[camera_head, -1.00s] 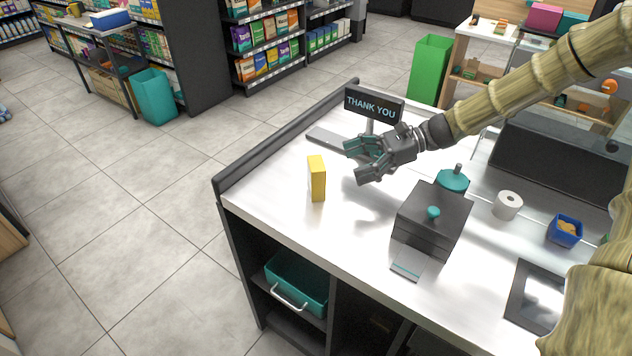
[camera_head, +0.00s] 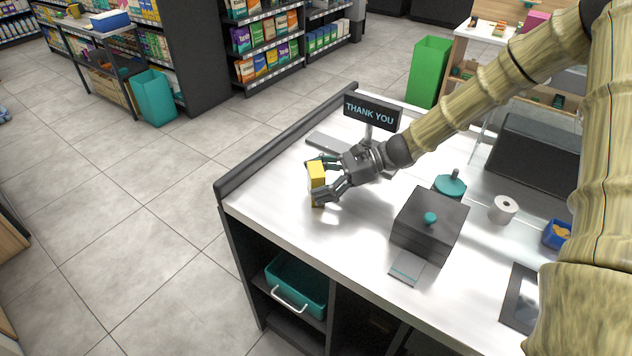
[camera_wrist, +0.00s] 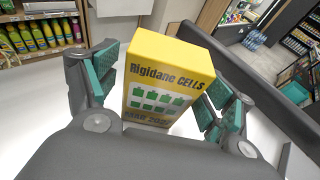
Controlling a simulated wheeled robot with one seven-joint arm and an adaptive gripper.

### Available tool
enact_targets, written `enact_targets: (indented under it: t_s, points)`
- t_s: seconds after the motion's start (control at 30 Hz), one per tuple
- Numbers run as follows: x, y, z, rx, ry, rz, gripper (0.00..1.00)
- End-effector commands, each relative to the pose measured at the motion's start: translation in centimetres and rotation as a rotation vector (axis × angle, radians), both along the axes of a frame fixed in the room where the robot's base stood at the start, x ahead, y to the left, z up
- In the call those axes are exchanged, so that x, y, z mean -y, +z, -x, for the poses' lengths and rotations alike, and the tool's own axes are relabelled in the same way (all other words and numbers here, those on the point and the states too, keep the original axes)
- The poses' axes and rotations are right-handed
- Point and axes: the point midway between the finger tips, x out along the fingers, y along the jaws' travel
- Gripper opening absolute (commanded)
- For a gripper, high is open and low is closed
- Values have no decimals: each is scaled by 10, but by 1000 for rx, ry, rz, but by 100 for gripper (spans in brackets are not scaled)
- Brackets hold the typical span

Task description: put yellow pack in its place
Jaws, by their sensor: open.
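The yellow pack (camera_head: 316,172) stands upright on the white counter (camera_head: 290,225), near its left end. In the wrist view the yellow pack (camera_wrist: 165,85) shows printed text reading "Rigidane CELLS" and green pictures. My gripper (camera_head: 322,178) is around the pack, one finger on each side. In the wrist view the teal pads of my gripper (camera_wrist: 160,92) are open, with the pack between them. A gap shows at the left pad; the right pad is close to the pack, and I cannot tell if it touches.
A THANK YOU sign (camera_head: 371,111) stands behind my gripper. A dark box with a teal knob (camera_head: 430,222), a teal-lidded jar (camera_head: 450,186) and a paper roll (camera_head: 503,209) stand to the right. A teal basket (camera_head: 297,287) sits on the shelf below. The front left counter is clear.

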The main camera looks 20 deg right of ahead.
Motion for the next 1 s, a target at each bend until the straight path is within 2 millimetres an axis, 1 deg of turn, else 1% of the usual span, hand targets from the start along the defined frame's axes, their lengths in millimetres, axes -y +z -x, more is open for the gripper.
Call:
enact_targets:
  t_s: [0.23,0.27,0.4,0.47,0.5,0.53,0.57,0.6,0.87,1.0]
  points:
    - [-1,0,0,0,0,0,82]
    - [-1,0,0,0,0,0,78]
    - [-1,0,0,0,0,0,53]
    - [-1,0,0,0,0,0,42]
    - [-1,0,0,0,0,0,35]
    - [-1,0,0,0,0,0,31]
    - [-1,0,0,0,0,0,31]
    - [-1,0,0,1,0,-1,27]
    - [-1,2,0,1,0,-1,27]
    - [-1,11,-1,3,0,-1,27]
